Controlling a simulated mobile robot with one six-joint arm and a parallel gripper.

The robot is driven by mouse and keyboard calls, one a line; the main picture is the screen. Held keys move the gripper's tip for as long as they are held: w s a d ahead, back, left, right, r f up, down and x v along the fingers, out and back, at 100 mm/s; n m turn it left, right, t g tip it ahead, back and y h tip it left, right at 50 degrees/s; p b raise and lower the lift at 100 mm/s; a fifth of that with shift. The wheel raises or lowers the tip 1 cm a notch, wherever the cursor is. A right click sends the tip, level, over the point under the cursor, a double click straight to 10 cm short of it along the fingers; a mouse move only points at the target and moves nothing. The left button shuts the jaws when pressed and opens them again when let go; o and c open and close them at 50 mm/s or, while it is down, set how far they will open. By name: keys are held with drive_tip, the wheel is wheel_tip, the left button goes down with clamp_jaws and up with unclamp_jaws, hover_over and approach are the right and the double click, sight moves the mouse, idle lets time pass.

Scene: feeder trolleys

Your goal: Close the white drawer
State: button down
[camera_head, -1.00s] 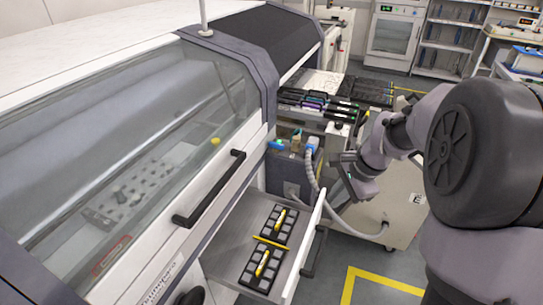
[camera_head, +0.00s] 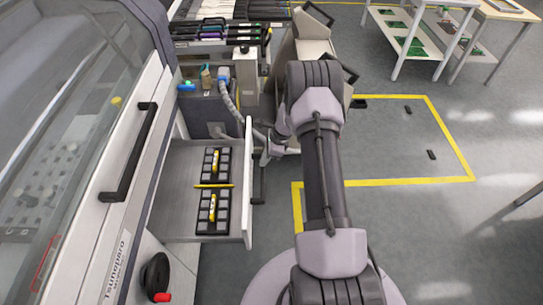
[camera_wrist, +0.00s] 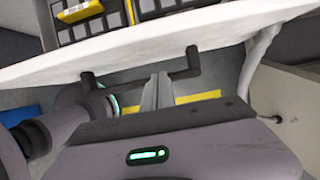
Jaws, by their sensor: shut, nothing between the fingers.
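The white drawer stands open, pulled out from the machine; its white front panel (camera_head: 248,205) faces right. A black bar handle (camera_head: 259,180) is on the outside of that panel. In the wrist view the front panel (camera_wrist: 150,52) crosses the top and the handle (camera_wrist: 110,82) lies below it. My gripper (camera_head: 264,158) is outside the drawer, near the far end of the handle. In the wrist view the fingers of my gripper (camera_wrist: 157,88) are together, close to the handle bar; I cannot tell whether they touch it. Nothing is held.
The drawer holds black trays (camera_head: 213,210) with yellow items. The machine (camera_head: 95,150) with a black door handle (camera_head: 130,150) is at left. A grey cable (camera_head: 230,102) hangs behind the drawer. A feeder trolley (camera_head: 300,50) stands beyond.

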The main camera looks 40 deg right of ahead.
drive_tip(key=shift+w+a+r+b, duration=0.1)
drive_tip(key=shift+w+a+b, duration=0.05)
drive_tip(key=shift+w+a, duration=0.4)
drive_tip(key=shift+w+a+r+b, duration=0.15)
drive_tip(key=shift+w+a, duration=0.15)
drive_tip(key=shift+a, duration=0.4)
drive_tip(key=shift+f, duration=0.1)
